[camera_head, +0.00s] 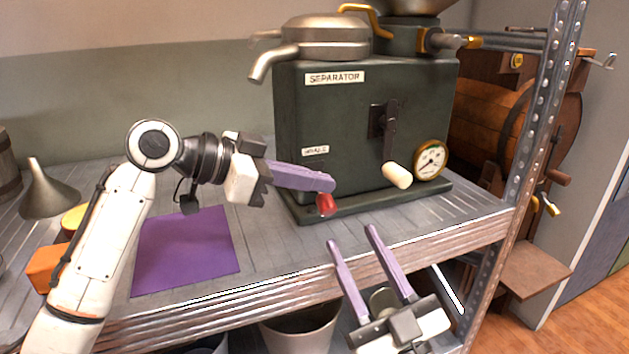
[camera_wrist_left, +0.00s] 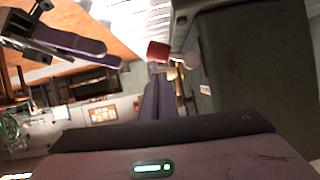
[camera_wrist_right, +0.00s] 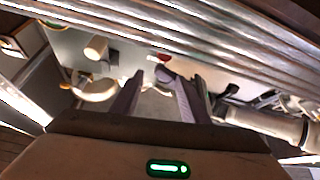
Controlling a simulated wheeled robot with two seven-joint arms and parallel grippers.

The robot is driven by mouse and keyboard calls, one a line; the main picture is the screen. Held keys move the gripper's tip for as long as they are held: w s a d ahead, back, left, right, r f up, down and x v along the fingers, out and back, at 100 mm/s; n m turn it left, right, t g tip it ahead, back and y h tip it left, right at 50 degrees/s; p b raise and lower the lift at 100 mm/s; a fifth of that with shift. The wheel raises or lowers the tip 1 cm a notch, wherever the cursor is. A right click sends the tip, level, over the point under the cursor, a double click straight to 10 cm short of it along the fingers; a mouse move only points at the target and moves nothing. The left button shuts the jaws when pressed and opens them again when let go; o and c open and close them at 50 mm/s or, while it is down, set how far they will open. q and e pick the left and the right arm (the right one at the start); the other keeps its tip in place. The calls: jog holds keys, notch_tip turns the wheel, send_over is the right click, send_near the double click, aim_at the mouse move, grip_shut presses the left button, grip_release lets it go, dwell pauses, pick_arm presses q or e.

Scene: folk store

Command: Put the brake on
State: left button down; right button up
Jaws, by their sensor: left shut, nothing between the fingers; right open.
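The dark green separator (camera_head: 365,105) stands on the metal shelf. A small label (camera_head: 315,150), too blurred to read surely, is low on its front. Below the label is a red knob (camera_head: 326,205) near the machine's base; it also shows in the left wrist view (camera_wrist_left: 158,51). Its lever is mostly hidden behind my left gripper's fingers. My left gripper (camera_head: 331,184) is shut and empty, its tips just above the red knob; I cannot tell whether they touch it. My right gripper (camera_head: 352,236) is open and empty, below the knob in the picture, by the shelf's front edge.
A crank with a cream handle (camera_head: 397,176) and a gauge (camera_head: 430,159) are on the separator's right side. A purple mat (camera_head: 187,250) lies bare on the shelf. A funnel (camera_head: 47,190) is at left. A metal post (camera_head: 535,150) stands at right; a bucket (camera_head: 302,330) is below.

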jog(key=shift+s+d+f, duration=0.15)
jog(key=shift+s+f, duration=0.1)
jog(key=shift+s, duration=0.1)
jog(key=s+d+f+m+g+h, duration=0.1)
jog(key=s+f+g+h, duration=0.2)
jog(key=f, duration=0.6)
jog(key=s+d+f+m+g+h, duration=0.1)
jog(key=s+f+m+g, duration=0.1)
jog(key=f+g, duration=0.5)
pick_arm(q)
jog(key=shift+f+p, duration=0.15)
jog(key=shift+p, duration=0.55)
pick_arm(e)
jog(key=s+a+f+g, duration=0.1)
jog(key=s+f+g, duration=0.4)
jog(key=s+f, duration=0.7)
jog(key=shift+s, duration=0.65)
jog(key=shift+f, duration=0.1)
